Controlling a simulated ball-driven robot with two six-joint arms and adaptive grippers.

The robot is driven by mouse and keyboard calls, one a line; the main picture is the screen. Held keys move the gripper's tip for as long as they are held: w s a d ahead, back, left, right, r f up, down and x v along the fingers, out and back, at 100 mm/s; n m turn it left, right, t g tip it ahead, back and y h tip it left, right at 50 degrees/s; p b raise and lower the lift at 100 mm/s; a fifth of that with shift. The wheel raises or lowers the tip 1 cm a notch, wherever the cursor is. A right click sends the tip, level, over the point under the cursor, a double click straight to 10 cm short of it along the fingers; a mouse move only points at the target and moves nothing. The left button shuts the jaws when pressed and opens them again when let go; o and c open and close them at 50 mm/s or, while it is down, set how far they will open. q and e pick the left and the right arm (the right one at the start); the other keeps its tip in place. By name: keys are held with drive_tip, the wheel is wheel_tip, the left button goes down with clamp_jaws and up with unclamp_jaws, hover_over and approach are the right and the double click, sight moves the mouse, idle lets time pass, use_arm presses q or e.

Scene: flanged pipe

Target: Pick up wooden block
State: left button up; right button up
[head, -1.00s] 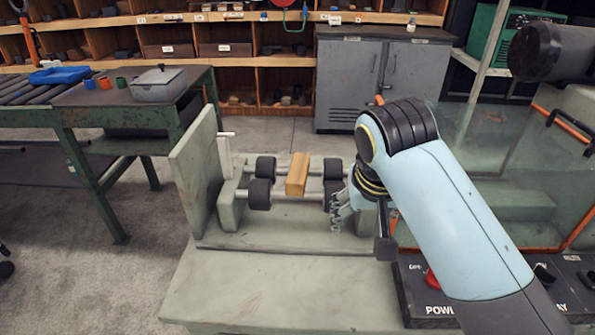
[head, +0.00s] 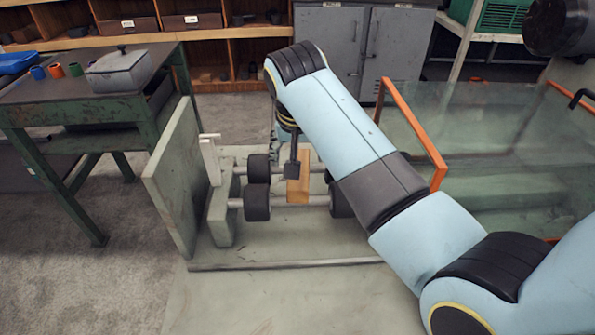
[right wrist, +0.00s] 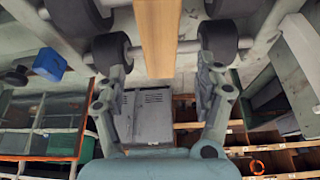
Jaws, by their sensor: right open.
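The wooden block (head: 298,189) lies across the two rods of the roller stand, between the black rollers, in the head view. Its upper part is partly hidden by my right arm. In the right wrist view the block (right wrist: 158,36) runs down from the top middle. My right gripper (right wrist: 163,78) is open there, with one finger on each side of the block's line and nothing between them. In the head view this gripper is mostly hidden behind my right arm, at the far side of the block. My left gripper is not in view.
Black rollers (head: 257,202) flank the block on the rods. An upright plate (head: 172,185) stands left of the stand. A glass panel with an orange frame (head: 412,135) is at the right. A green workbench (head: 60,108) with a lidded box (head: 120,72) stands at the left.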

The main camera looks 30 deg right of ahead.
drive_tip(key=shift+w+d+f, duration=0.1)
drive_tip(key=shift+f, duration=0.25)
drive_tip(key=x, duration=0.5)
drive_tip(key=shift+f, duration=0.25)
drive_tip(key=shift+c, duration=0.2)
drive_tip(key=c, duration=1.3)
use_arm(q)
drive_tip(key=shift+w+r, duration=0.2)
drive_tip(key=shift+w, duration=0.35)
use_arm(e)
drive_tip(key=shift+r, duration=0.15)
